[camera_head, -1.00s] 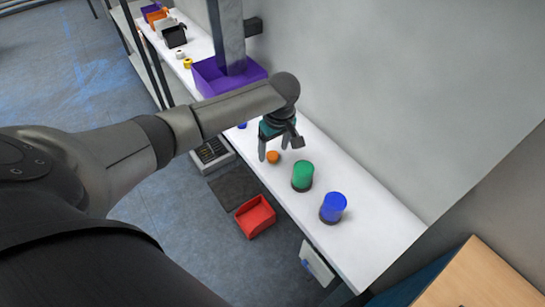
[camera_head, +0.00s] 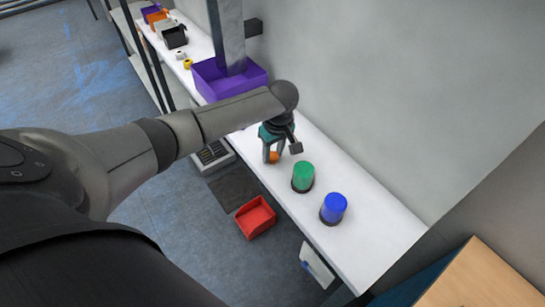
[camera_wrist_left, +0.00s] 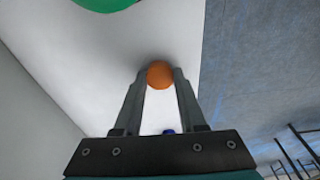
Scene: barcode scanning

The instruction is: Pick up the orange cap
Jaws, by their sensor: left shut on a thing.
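The orange cap (camera_head: 274,157) is on the white table, close to its front edge, left of the green container. My left gripper (camera_head: 273,159) is over it with its fingers pointing down. In the left wrist view the orange cap (camera_wrist_left: 160,74) sits between the two fingertips (camera_wrist_left: 160,78), which are shut on it from both sides. I cannot tell whether the cap still touches the table. My right gripper is not in view.
A green container (camera_head: 302,175) and a blue container (camera_head: 333,207) stand on the white table (camera_head: 375,245) to the right. A purple bin (camera_head: 206,82) stands behind to the left, beside a grey post (camera_head: 230,35). A red bin (camera_head: 256,218) is below the table.

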